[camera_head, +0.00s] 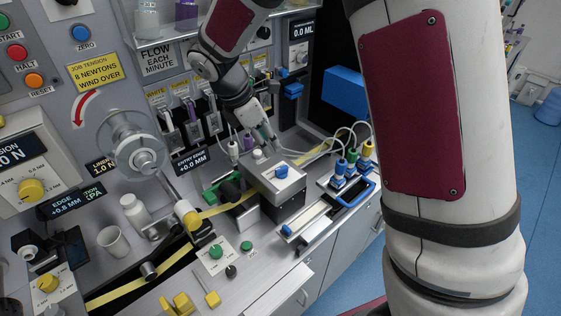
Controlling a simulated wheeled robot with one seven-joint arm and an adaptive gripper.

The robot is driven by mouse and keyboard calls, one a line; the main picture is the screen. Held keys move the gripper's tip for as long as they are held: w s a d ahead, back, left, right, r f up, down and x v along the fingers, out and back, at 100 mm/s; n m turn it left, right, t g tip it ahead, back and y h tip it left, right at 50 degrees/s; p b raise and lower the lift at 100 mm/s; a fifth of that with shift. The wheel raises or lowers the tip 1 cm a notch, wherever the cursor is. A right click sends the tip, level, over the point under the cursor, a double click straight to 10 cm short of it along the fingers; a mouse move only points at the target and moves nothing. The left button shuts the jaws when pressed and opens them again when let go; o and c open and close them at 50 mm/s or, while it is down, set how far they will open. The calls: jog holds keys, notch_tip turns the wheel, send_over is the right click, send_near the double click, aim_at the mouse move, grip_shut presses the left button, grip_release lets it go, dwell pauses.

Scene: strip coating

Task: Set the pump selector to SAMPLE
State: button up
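In the head view a grey metal box (275,194) stands on the bench with a blue knob (283,171) on top. No selector label or SAMPLE mark is readable, so I cannot tell whether this knob is the pump selector. Another panel (300,42) with a 0.0 ML display and a dial stands at the back. My gripper (265,137) points down just behind the box, close to a small white cap (258,154). Its fingers are small and partly hidden; I cannot tell whether they are open or touching anything.
A yellow strip (213,210) runs along the bench past rollers. My upper arm hides much of the right.

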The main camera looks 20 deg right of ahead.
aim_at(283, 167)
jog(key=p+x, duration=0.1)
jog(key=x, duration=0.9)
jog(key=shift+f, duration=0.3)
jog(key=shift+c, duration=0.2)
grip_shut()
